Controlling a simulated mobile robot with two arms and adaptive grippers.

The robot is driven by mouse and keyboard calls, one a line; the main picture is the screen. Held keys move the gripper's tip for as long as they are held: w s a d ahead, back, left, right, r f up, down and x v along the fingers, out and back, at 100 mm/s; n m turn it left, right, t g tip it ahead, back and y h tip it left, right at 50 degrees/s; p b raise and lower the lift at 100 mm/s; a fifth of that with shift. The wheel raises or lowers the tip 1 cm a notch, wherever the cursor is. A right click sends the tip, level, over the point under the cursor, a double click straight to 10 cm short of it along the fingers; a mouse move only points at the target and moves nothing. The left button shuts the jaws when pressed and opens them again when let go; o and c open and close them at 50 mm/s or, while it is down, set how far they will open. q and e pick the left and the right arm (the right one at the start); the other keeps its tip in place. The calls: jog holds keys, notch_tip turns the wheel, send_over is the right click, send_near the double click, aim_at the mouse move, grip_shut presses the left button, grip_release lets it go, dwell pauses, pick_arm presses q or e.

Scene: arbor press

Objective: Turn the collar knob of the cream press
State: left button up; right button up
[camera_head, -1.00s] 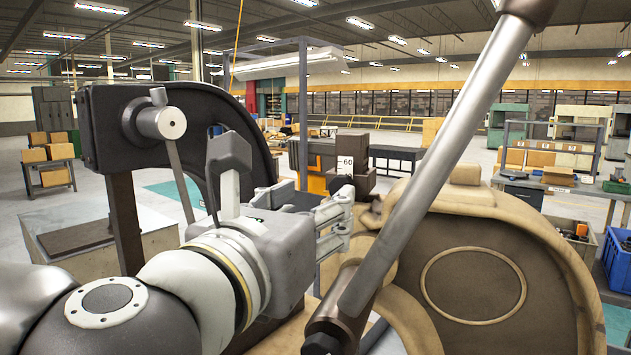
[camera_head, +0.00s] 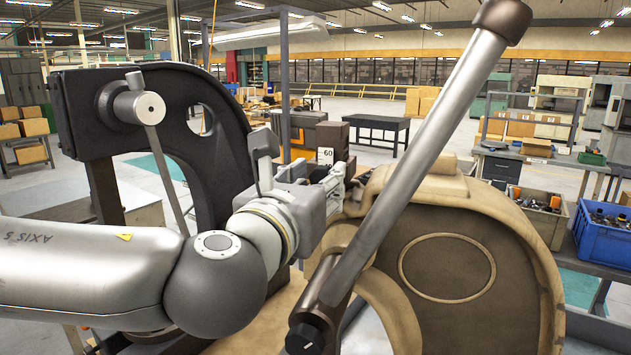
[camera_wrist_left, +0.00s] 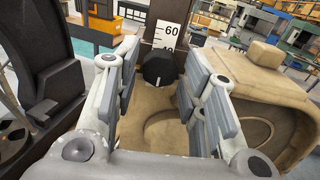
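The cream press (camera_head: 520,250) fills the right side of the head view, with a long steel lever (camera_head: 425,150) slanting across it. Its dark ram with a 60 scale (camera_head: 326,156) stands upright beyond my left gripper (camera_head: 338,182). In the left wrist view, a round black knob (camera_wrist_left: 160,68) sits on the front of the ram, below the scale (camera_wrist_left: 168,32). My left gripper (camera_wrist_left: 162,62) is open, its fingers to either side of the knob in that picture; I cannot tell whether they touch it. The gripper hides the knob in the head view. My right gripper is not in view.
Another black knob (camera_head: 303,340) sits at the lever's lower hub. A dark press (camera_head: 85,120) stands at the left, close to my left arm. A blue bin (camera_head: 605,240) and a workbench (camera_head: 535,165) are at the right.

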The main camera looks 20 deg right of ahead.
pick_arm(q)
jog(key=c, duration=0.5)
jog(key=shift+c, duration=0.4)
jog(key=shift+w+f+n+b, duration=0.1)
jog(key=shift+n+b, duration=3.35)
jog(key=shift+n, duration=1.2)
jog(key=shift+f+n+b, duration=0.1)
jog(key=shift+n+b, duration=3.35)
jog(key=shift+n, duration=1.2)
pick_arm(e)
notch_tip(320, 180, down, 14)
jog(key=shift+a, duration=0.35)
pick_arm(q)
jog(key=o, duration=1)
jog(key=shift+a+r, duration=0.1)
jog(key=shift+a, duration=0.05)
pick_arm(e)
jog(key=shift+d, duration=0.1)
